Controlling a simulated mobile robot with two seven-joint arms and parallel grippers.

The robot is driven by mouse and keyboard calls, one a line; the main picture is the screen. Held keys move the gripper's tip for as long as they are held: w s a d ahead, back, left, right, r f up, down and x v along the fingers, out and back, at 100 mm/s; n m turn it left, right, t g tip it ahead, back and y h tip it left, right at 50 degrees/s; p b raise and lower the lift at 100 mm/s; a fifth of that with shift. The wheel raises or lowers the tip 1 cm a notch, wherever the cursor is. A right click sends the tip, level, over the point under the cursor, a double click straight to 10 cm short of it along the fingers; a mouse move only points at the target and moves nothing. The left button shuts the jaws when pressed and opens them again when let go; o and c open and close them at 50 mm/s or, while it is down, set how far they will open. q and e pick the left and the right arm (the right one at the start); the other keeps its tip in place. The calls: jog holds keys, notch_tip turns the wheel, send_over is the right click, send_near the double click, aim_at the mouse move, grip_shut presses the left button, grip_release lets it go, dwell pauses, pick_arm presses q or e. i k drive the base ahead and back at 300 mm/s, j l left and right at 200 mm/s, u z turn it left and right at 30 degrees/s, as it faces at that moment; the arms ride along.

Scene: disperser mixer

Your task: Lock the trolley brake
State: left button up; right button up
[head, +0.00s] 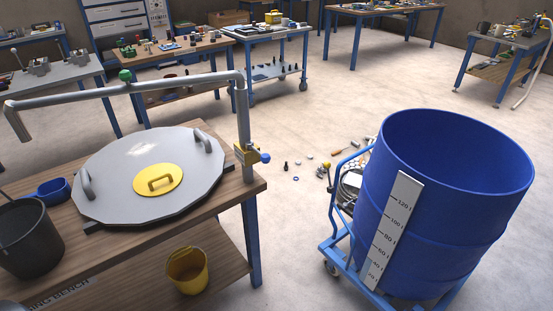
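A blue trolley (334,247) stands on the floor at the right front of the head view. It carries a large open blue drum (460,215) with a white level scale (393,230) on its side. The trolley's bent tube handle rises at the drum's left. One caster wheel (331,268) shows at the lower left of the trolley. I cannot make out a brake lever or its state; the drum and the frame edge hide much of the trolley base. Neither of my grippers is in view.
A wooden bench (225,197) at left bears a round grey lid (120,190), a dark bucket (27,240) and a pipe (120,87) on a post. A yellow bucket (188,272) is below. Loose parts and a hose lie behind the trolley. Floor between bench and trolley is clear.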

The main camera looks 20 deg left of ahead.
aim_at(331, 189)
jog(key=u, duration=0.4)
jog(key=i+u, duration=0.45)
jog(key=i+l+u, duration=0.4)
jog(key=i, duration=0.25)
jog(key=j, duration=0.1)
